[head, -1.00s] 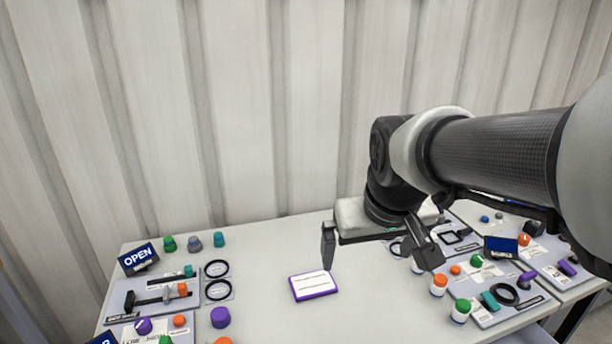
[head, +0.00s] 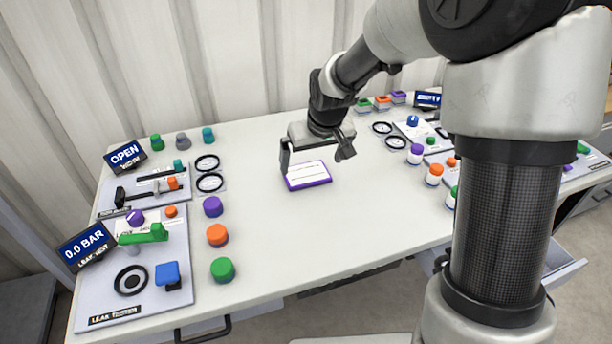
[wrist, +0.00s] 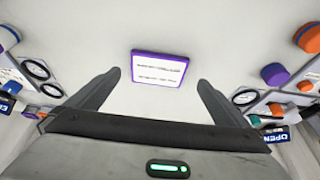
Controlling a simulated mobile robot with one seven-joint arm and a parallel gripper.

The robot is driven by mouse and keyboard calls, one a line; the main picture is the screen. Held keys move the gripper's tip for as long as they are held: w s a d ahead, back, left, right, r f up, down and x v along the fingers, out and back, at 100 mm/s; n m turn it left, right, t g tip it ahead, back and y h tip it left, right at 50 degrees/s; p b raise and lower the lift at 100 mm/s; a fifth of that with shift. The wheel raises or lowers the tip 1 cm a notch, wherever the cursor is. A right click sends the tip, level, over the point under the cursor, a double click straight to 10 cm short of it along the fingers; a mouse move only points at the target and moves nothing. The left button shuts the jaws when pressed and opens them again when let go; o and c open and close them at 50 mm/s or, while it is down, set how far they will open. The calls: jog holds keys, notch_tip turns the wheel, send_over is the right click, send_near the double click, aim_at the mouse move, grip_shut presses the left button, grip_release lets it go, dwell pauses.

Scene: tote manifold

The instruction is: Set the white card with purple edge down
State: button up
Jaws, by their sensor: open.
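The white card with purple edge (head: 309,176) lies flat on the white table, near its middle. In the wrist view the card (wrist: 159,68) lies beyond the fingertips, roughly centred between them, with lines of small print on it. My gripper (head: 316,152) is open and empty, with its fingers spread wide. In the head view it is just above and behind the card. In the wrist view my gripper (wrist: 158,82) shows clear space between each finger and the card.
On the left are panels with an OPEN display (head: 125,156), a 0.0 BAR display (head: 87,243), a green lever (head: 144,234) and black rings (head: 207,163). Purple (head: 213,206), orange (head: 217,235) and green (head: 222,269) caps stand beside them. Bottles (head: 434,174) stand right. The table around the card is clear.

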aim_at(308, 176)
jog(key=b+x, duration=0.1)
jog(key=x, duration=0.6)
jog(key=shift+w+f+b, duration=0.1)
jog(key=shift+w+b, duration=0.2)
jog(key=shift+b, duration=0.1)
jog(key=c, duration=0.8)
jog(key=shift+c, duration=0.2)
